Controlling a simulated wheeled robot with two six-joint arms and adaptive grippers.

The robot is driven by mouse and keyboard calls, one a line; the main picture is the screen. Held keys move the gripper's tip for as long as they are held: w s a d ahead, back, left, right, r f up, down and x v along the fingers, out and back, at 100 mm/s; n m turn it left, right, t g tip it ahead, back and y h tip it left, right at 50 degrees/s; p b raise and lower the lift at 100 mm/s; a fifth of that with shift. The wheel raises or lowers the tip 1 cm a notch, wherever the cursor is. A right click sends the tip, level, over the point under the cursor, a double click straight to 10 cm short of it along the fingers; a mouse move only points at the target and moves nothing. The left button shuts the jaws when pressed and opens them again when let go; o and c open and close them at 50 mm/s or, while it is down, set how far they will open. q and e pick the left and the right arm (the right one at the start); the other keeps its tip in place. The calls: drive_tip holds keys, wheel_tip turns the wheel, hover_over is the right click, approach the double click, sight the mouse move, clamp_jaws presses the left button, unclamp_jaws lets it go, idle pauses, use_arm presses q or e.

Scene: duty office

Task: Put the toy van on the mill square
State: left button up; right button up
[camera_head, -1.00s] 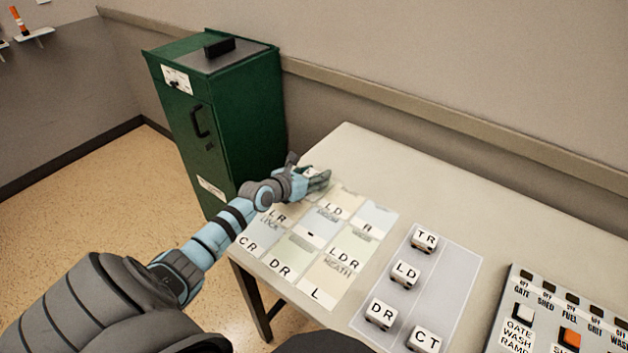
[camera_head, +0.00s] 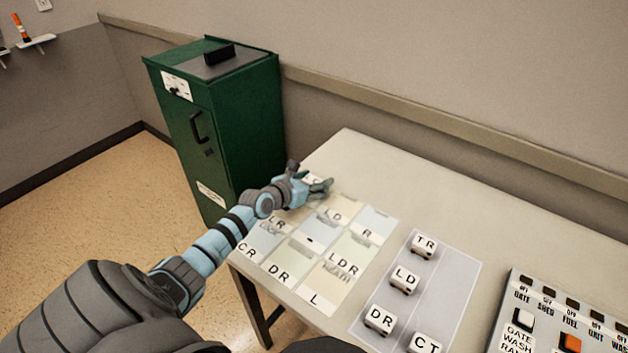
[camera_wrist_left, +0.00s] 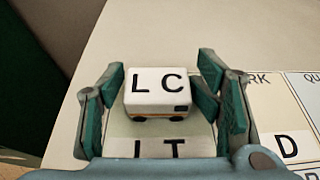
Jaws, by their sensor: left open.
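A small white toy van (camera_wrist_left: 158,100) with "LC" on its roof and an orange stripe shows in the left wrist view. It sits upright between the two fingers of my left gripper (camera_wrist_left: 160,95), which is open, with gaps at the sides. In the head view the left gripper (camera_head: 318,186) is over the far left end of the sheet of lettered squares (camera_head: 372,222), and its hand mostly hides this van. I cannot make out which square is the mill square; some place names are blurred or covered. My right gripper is not in view.
More lettered vans, such as TR (camera_head: 424,246), LD (camera_head: 404,279) and DR (camera_head: 379,319), stand on a grey mat (camera_head: 452,270). A switch panel (camera_head: 540,335) is at the right. A green cabinet (camera_head: 235,130) stands beyond the table's left edge. The table's back is clear.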

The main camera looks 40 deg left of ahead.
sight(314, 179)
use_arm(q)
drive_tip(key=shift+s+f, duration=0.25)
drive_tip(key=shift+f, duration=0.25)
drive_tip(key=shift+r, duration=0.15)
drive_tip(key=s+r+p, duration=0.3)
drive_tip(key=p, duration=0.1)
drive_tip(key=shift+a, duration=0.1)
drive_tip(key=p+v, duration=0.6)
drive_tip(key=v, duration=0.2)
drive_tip(key=shift+r, duration=0.2)
drive_tip(key=shift+s+p, duration=0.2)
drive_tip(key=shift+p, duration=0.1)
drive_tip(key=shift+f, duration=0.2)
